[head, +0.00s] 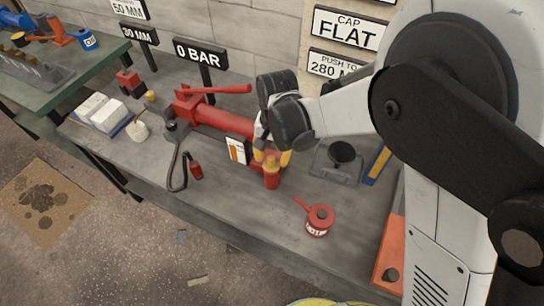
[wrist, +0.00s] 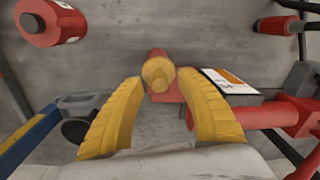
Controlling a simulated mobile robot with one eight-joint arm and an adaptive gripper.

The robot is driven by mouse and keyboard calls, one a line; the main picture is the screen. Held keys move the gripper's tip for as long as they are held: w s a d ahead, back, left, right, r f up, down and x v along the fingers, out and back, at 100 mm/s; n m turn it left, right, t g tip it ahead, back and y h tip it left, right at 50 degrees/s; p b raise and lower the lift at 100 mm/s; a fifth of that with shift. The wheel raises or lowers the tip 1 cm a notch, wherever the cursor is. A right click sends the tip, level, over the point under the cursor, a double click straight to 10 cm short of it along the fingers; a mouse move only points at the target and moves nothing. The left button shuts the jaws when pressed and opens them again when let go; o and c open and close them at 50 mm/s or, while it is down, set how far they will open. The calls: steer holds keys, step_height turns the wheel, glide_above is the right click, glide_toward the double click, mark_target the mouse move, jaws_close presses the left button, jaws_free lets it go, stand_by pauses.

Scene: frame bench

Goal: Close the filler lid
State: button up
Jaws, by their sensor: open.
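A yellow cap (wrist: 158,73), which looks like the filler lid, tops a short red post (head: 271,181) at the front end of the red pump. In the head view the cap is partly behind my fingers, and I cannot tell whether it sits flat. My gripper (head: 272,158) is open, with its yellow fingers pointing down over the post. In the wrist view my gripper (wrist: 160,83) has one fingertip on each side of the cap. I cannot tell whether either touches it.
The red pump body (head: 222,118) with its long handle lies behind left. A red oil can (head: 318,219) stands in front right. A grey stand with a dark disc (head: 342,152) is to the right. A black hose (head: 180,160) loops at left. Bare bench lies in front.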

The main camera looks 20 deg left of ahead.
jaws_close()
steer(key=shift+s+f+t+b, duration=0.3)
steer(key=shift+s+t+b, duration=0.15)
steer(key=shift+t, duration=0.75)
jaws_free()
